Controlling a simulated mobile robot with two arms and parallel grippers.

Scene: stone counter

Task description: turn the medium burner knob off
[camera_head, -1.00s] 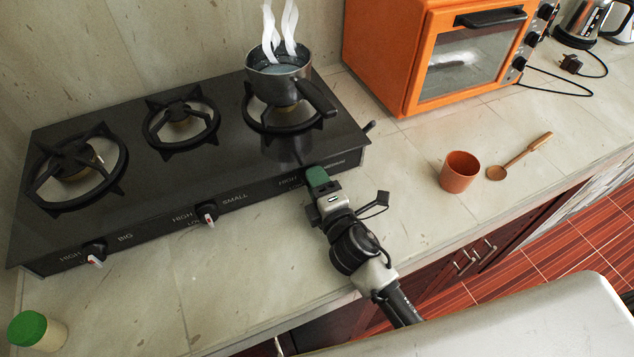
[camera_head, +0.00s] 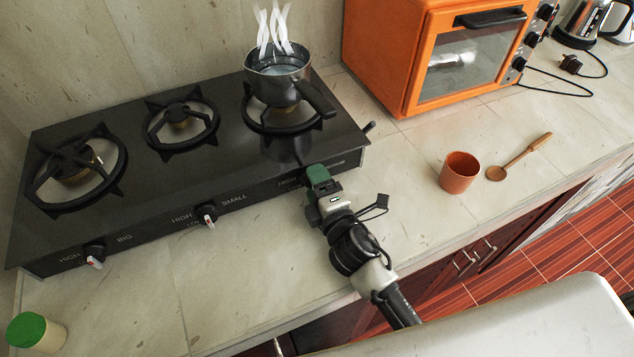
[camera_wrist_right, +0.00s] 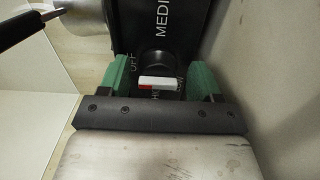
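The medium burner knob (camera_wrist_right: 157,84) shows in the right wrist view as a round black knob with a red and white pointer bar. The bar lies crosswise, its red end to the left. The words OFF, HIGH and part of MEDIUM are printed around it. My right gripper (camera_wrist_right: 159,78) is open, with one green finger on each side of the knob and a gap on both sides. In the head view my right gripper (camera_head: 319,177) is at the stove's front panel and hides this knob. My left gripper is not in view.
A steaming pot (camera_head: 278,80) stands on the right burner of the black stove (camera_head: 130,195), its handle pointing front right. Two other knobs, small (camera_head: 207,213) and big (camera_head: 95,254), are on the panel.

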